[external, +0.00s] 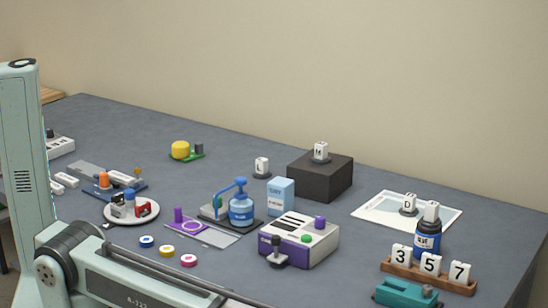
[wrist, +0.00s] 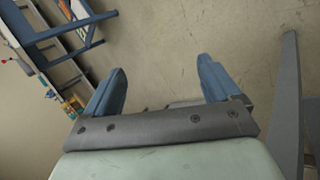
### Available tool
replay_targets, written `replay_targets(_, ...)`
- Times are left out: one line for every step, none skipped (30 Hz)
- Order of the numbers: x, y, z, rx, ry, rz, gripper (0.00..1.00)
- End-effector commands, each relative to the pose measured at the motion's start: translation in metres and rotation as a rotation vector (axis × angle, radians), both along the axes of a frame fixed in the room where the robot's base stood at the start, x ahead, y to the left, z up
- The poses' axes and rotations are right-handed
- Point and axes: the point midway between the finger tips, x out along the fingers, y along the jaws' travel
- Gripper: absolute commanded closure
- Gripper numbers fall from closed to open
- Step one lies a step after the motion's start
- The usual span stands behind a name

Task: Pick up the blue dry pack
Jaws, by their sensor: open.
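The blue dry pack (external: 281,197) is a small upright light-blue box with dark lettering. It stands on the grey table near the middle of the external view, between a blue pump bottle and a dark block. My gripper (wrist: 162,68) shows in the wrist view with its two blue fingers spread wide and nothing between them. It faces the floor, away from the tabletop items, and the pack does not show in that view. In the external view my arm crosses the lower left, and the gripper itself is out of frame.
The blue pump bottle (external: 241,209) is left of the pack, the black block (external: 320,177) behind right, and a purple-and-white machine (external: 299,239) in front. A lettered cube (external: 262,166) stands behind it. The wrist view shows a blue rack (wrist: 62,32).

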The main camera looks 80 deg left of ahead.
Motion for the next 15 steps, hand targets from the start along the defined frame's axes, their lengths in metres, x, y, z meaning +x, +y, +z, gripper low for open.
replay_targets(0.005, -0.003, 0.022, -0.027, 0.016, 0.028, 0.11)
replay_targets(0.007, -0.005, 0.035, -0.043, 0.028, 0.046, 0.11)
replay_targets(0.01, -0.007, 0.051, -0.063, 0.045, 0.07, 0.11)
replay_targets(0.011, -0.008, 0.063, -0.078, 0.059, 0.088, 0.11)
replay_targets(0.013, -0.01, 0.075, -0.093, 0.073, 0.103, 0.11)
replay_targets(0.015, -0.011, 0.092, -0.114, 0.091, 0.126, 0.11)
replay_targets(0.016, -0.012, 0.104, -0.13, 0.105, 0.141, 0.11)
replay_targets(0.017, -0.013, 0.116, -0.146, 0.119, 0.157, 0.11)
replay_targets(0.018, -0.014, 0.132, -0.165, 0.138, 0.176, 0.11)
replay_targets(0.019, -0.014, 0.145, -0.179, 0.152, 0.191, 0.11)
replay_targets(0.02, -0.014, 0.157, -0.195, 0.166, 0.206, 0.11)
replay_targets(0.021, -0.014, 0.172, -0.213, 0.184, 0.223, 0.11)
replay_targets(0.021, -0.014, 0.184, -0.226, 0.197, 0.236, 0.11)
replay_targets(0.021, -0.013, 0.195, -0.238, 0.209, 0.248, 0.11)
replay_targets(0.022, -0.011, 0.209, -0.255, 0.225, 0.264, 0.11)
